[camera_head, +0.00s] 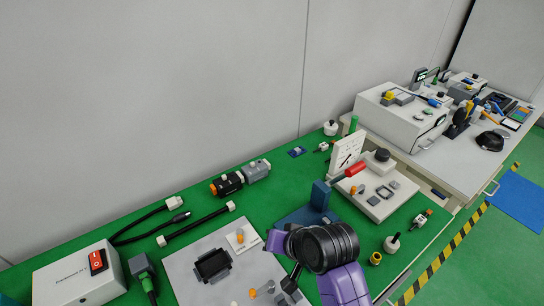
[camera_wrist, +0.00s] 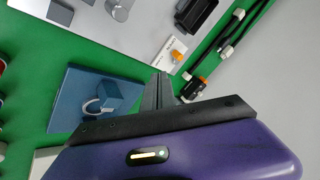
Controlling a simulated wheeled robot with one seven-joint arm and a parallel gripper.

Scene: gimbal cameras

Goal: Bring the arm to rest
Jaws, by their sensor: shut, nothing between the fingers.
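My gripper shows in the wrist view (camera_wrist: 161,90) with its two grey fingers together and nothing between them. It is above the green table (camera_wrist: 130,60), near a blue square plate with a block on it (camera_wrist: 70,110). In the head view my purple and black arm reaches in from the bottom over the green table (camera_head: 150,215). The fingertips (camera_head: 291,284) are near the right edge of a light grey board (camera_head: 190,270), and part of the gripper is hidden by my wrist.
A white box with a red switch (camera_head: 80,275) stands at the front left. Black cables (camera_head: 195,222) lie behind the board. A white fixture with a gauge (camera_head: 347,152) and a red-handled tool (camera_head: 352,171) stand to the right. A cluttered white bench (camera_head: 465,140) is farther right.

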